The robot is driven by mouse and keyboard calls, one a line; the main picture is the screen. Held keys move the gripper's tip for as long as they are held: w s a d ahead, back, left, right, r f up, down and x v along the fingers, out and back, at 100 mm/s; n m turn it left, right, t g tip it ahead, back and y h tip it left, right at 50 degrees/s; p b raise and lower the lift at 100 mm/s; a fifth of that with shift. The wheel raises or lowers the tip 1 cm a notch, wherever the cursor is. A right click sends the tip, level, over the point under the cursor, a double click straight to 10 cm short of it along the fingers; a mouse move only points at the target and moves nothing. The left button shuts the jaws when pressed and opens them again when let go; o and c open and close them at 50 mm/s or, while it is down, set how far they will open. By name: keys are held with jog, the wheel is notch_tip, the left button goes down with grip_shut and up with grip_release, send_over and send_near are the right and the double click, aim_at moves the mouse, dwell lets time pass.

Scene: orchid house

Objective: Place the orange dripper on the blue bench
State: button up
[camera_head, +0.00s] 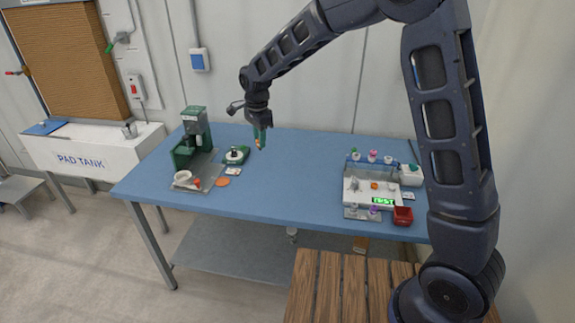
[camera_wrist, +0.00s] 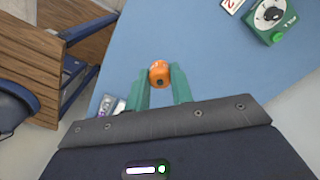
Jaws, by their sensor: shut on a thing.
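My gripper (camera_head: 261,136) is above the back part of the blue bench (camera_head: 285,185), left of its middle. In the wrist view its two green fingers (camera_wrist: 160,85) are shut on the orange dripper (camera_wrist: 159,74), a small rounded orange piece with a dark hole in its end. In the head view only a bit of orange shows between the fingers. Blue bench top (camera_wrist: 195,50) fills the area beyond the fingertips in the wrist view. The dripper looks held over the bench, but the exact height is hard to tell.
A green machine (camera_head: 195,130) with a tray and a green dial device (camera_head: 237,155) stand on the bench's left. An orange disc (camera_head: 222,182) lies nearby. A white test unit (camera_head: 372,190) and red bin (camera_head: 403,216) are at the right. The bench middle is clear. A slatted wooden table (camera_head: 335,290) stands in front.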

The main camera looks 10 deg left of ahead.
jog(key=s+a+f, duration=0.1)
jog(key=f, duration=0.6)
jog(key=s+f, duration=0.1)
jog(key=f, duration=0.6)
jog(key=s+a+f, duration=0.1)
jog(key=f, duration=0.6)
jog(key=shift+s+a, duration=0.1)
jog(key=shift+a, duration=0.25)
jog(key=shift+f, duration=0.1)
jog(key=o, duration=1)
jog(key=shift+c, duration=0.2)
notch_tip(320, 180, up, 12)
jog(key=shift+r, duration=0.2)
